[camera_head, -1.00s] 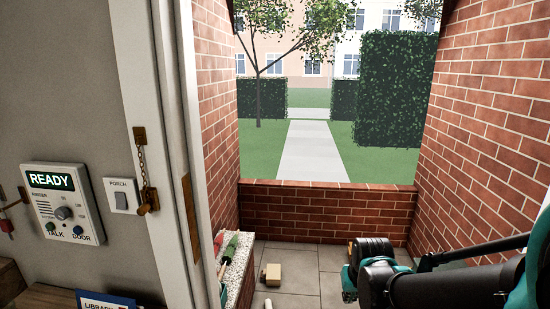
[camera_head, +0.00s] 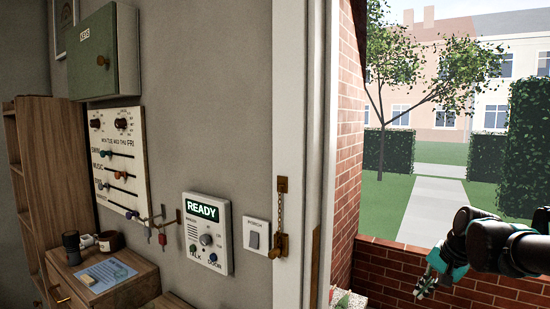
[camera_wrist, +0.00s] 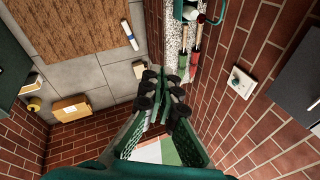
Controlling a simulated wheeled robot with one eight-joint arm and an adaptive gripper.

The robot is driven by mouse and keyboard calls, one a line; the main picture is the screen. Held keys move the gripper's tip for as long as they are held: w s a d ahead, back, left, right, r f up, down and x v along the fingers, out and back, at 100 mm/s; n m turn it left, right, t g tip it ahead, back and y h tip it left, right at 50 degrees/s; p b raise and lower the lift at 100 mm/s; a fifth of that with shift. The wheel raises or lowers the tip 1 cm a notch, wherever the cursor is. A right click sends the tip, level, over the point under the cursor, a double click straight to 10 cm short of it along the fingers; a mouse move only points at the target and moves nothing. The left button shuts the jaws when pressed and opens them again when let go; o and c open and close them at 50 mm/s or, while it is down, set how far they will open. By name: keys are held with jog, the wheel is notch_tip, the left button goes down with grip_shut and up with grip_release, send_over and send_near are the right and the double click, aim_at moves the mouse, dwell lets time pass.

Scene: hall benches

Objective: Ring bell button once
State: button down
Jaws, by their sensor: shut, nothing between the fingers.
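In the wrist view, a small white plate with a round button (camera_wrist: 240,83) is fixed to the red brick wall, right of my gripper and apart from it. It looks like the bell button; its label is too small to read. My gripper (camera_wrist: 164,92) is shut and empty, its fingertips together in the middle of the wrist view. In the head view my gripper (camera_head: 428,285) hangs at the right, over the porch beyond the door frame. The bell button does not show in the head view.
An intercom (camera_head: 207,235) reading READY and a porch switch (camera_head: 256,236) are on the indoor wall, left of the door frame (camera_head: 308,120). A speckled ledge (camera_wrist: 172,40) holds tools. A dark box (camera_wrist: 300,80) is near the button. A carton (camera_wrist: 71,107) lies on the floor.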

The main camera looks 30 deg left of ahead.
jog(key=w+a+r+m+g+y, duration=0.1)
jog(key=w+a+r+m, duration=0.1)
jog(key=a+r, duration=0.6)
jog(key=w+a+r+m+g+y, duration=0.1)
jog(key=w+a+r+y, duration=0.15)
jog(key=a+r, duration=0.6)
jog(key=s+a+r+m+g+y, duration=0.1)
jog(key=s+a+r+m, duration=0.1)
jog(key=a+r, duration=0.6)
jog(key=s+a+r+m+g, duration=0.2)
jog(key=a+r, duration=0.6)
jog(key=r, duration=0.1)
jog(key=shift+s+y, duration=0.35)
jog(key=shift+a, duration=0.15)
jog(key=a, duration=0.8)
jog(key=shift+w+a, duration=0.3)
jog(key=shift+w, duration=0.1)
jog(key=shift+a, duration=0.1)
jog(key=shift+a, duration=0.3)
